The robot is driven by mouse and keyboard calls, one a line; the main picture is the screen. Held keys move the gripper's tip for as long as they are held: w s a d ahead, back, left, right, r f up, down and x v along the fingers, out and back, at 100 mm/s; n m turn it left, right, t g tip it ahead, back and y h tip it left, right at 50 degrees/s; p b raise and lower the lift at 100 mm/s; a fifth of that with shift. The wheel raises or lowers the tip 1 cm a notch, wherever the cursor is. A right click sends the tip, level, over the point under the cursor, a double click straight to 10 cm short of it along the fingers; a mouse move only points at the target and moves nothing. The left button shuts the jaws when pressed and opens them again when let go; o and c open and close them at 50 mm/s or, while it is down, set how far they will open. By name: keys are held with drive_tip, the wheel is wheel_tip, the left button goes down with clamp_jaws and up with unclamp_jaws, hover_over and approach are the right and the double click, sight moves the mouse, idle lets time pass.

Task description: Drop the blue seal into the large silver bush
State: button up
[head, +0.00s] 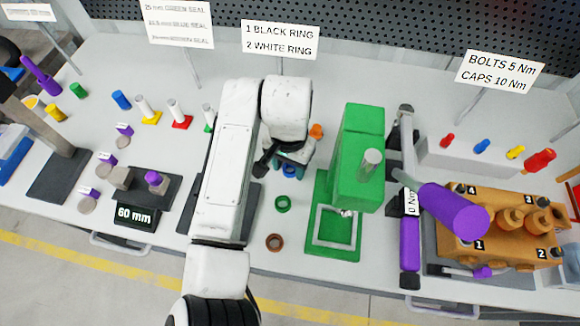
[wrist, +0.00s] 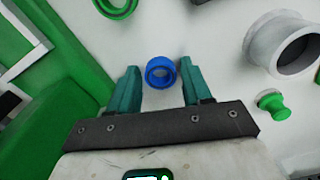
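The blue seal (wrist: 161,61) is a small ring on the white tabletop. In the wrist view it lies between the tips of my gripper's two teal fingers (wrist: 162,80), with a gap on each side. My gripper is open and empty. The head view shows my gripper (head: 290,160) pointing down at the table, with the blue seal (head: 289,173) partly hidden under it. A large silver bush (wrist: 284,45), a grey hollow cylinder, is at the right of the wrist view. In the head view I cannot make out the bush; my arm covers part of the table.
A green press (head: 358,160) stands close right of my gripper. A green ring (head: 282,204) and a brown ring (head: 274,242) lie nearer the front edge. An orange part (head: 316,131) is behind my gripper. A green knobbed part (wrist: 273,104) is near the bush.

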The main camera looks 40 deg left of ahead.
drive_tip(key=c, duration=0.7)
drive_tip(key=shift+r, duration=0.15)
drive_tip(key=shift+c, duration=0.2)
